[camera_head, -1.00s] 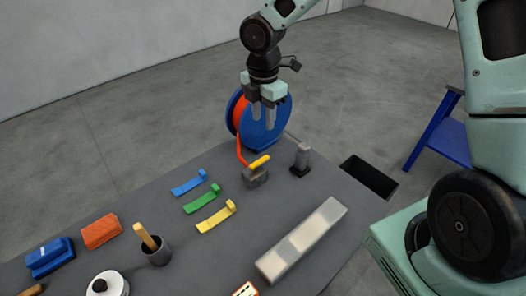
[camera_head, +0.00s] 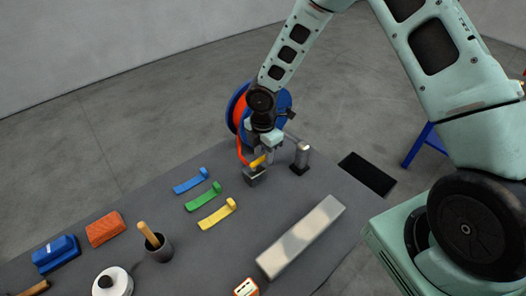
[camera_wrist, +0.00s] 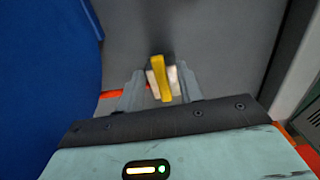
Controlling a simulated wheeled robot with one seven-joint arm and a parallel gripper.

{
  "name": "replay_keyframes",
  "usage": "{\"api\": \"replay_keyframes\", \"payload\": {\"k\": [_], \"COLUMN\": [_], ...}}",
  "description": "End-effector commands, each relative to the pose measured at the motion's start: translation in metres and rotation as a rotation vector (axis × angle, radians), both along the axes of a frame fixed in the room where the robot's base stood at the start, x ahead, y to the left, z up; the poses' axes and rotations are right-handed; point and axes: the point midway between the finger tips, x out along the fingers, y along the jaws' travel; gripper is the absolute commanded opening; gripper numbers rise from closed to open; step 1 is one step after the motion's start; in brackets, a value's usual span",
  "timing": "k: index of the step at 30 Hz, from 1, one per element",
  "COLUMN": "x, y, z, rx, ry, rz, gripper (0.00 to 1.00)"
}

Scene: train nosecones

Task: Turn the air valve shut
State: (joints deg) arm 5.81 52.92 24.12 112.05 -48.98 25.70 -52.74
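The air valve (camera_head: 254,178) is a small grey block with a yellow lever (camera_head: 258,161), near the far edge of the dark table. An orange hose runs from it to the reel behind. My gripper (camera_head: 262,154) points down right over the valve in the head view. In the wrist view the yellow lever (camera_wrist: 160,78) stands between my two grey fingers, one on each side. Pale surfaces show between the lever and the fingers, and the fingers look apart, not clamped. Much of the valve body is hidden in the wrist view.
A blue reel (camera_head: 284,101) stands just behind the valve. A grey cylinder on a dark base (camera_head: 301,157) stands close on the right. Blue, green and yellow levers (camera_head: 217,215) lie to the left. A long pale bar (camera_head: 301,237) lies in front.

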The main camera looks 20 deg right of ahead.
Motion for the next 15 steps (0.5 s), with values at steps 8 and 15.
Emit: {"api": "replay_keyframes", "payload": {"k": [8, 15], "x": [-0.0001, -0.0004], "y": [0.0002, 0.0002], "z": [0.0002, 0.0001], "rx": [0.0, 0.0], "ry": [0.0, 0.0], "rz": [0.0, -0.007], "gripper": [0.0, 0.0]}}
